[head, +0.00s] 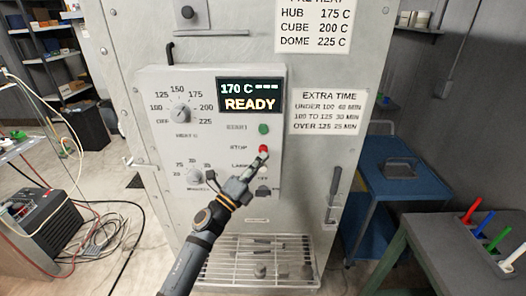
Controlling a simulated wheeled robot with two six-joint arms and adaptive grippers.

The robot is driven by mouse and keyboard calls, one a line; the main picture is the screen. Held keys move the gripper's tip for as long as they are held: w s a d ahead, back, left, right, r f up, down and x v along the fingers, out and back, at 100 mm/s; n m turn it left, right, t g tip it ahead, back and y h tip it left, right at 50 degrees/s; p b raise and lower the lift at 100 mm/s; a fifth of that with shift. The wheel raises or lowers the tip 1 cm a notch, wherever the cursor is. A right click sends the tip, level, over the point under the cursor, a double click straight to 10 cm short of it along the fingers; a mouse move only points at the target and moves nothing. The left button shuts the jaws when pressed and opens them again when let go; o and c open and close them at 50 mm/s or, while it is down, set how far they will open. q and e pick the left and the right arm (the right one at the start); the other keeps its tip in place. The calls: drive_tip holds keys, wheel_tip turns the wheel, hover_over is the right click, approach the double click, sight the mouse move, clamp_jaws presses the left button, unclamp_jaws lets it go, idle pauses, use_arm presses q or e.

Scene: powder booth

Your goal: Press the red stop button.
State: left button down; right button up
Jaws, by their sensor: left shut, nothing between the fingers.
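The red stop button (263,149) is on the control panel (210,148), right of the printed word STOP and below the green start button (264,129). My left gripper (260,160) is shut and empty. Its tips are just below the red button and overlap its lower edge in the picture. I cannot tell whether they touch it. The display (250,95) reads 170 C and READY. My right gripper is not in view.
Dials (180,113) and a lower knob (195,175) sit on the panel. A door handle (333,190) is to the right. A wire rack (258,262) is below. A blue cart (392,170) and a table with coloured-handled tools (490,225) stand at right.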

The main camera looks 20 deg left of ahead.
use_arm(q)
drive_tip(key=s, duration=0.2)
drive_tip(key=s+d, duration=0.1)
drive_tip(key=s, duration=0.1)
drive_tip(key=shift+s+d+p, duration=0.2)
drive_tip(key=shift+s+p, duration=0.1)
drive_tip(key=shift+s, duration=0.05)
idle(0.5)
